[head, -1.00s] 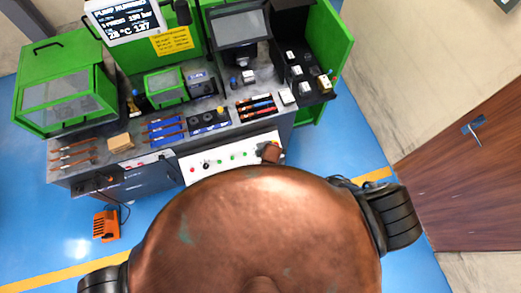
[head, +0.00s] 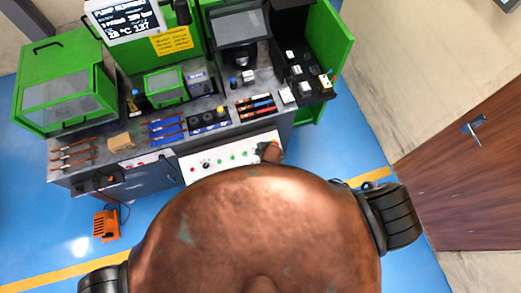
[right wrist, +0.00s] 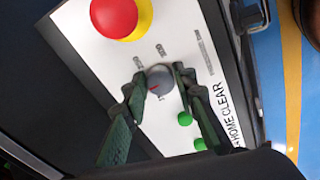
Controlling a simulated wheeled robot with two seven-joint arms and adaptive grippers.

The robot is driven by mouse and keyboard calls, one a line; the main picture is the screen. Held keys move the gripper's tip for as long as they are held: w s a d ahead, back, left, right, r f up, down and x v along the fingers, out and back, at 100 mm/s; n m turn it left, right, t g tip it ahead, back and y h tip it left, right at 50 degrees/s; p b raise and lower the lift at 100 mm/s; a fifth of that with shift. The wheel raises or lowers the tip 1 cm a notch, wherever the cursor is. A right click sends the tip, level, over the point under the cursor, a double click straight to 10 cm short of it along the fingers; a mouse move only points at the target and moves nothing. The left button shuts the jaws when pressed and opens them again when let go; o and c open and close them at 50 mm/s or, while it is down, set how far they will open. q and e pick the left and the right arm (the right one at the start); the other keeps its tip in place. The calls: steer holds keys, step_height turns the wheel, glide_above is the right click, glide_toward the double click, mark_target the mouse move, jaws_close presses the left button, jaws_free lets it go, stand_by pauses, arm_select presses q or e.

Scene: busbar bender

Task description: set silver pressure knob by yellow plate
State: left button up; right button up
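The grey, silver-looking knob (right wrist: 160,80) with a red pointer mark sits on the white control panel in the right wrist view. My right gripper (right wrist: 160,83) has one finger on each side of it, apart and very close to the knob; firm contact cannot be made out. In the head view my own arm covers the right end of the white panel (head: 222,158), so the knob is hidden there. My left gripper is not in view.
A red stop button (right wrist: 114,16) on a yellow ring and green buttons (right wrist: 184,118) are close to the knob. An orange pedal (head: 106,225) stands on the floor.

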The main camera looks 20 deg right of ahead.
steer(key=o, duration=0.3)
steer(key=shift+o, duration=0.2)
steer(key=v, duration=1.2)
stand_by(0.4)
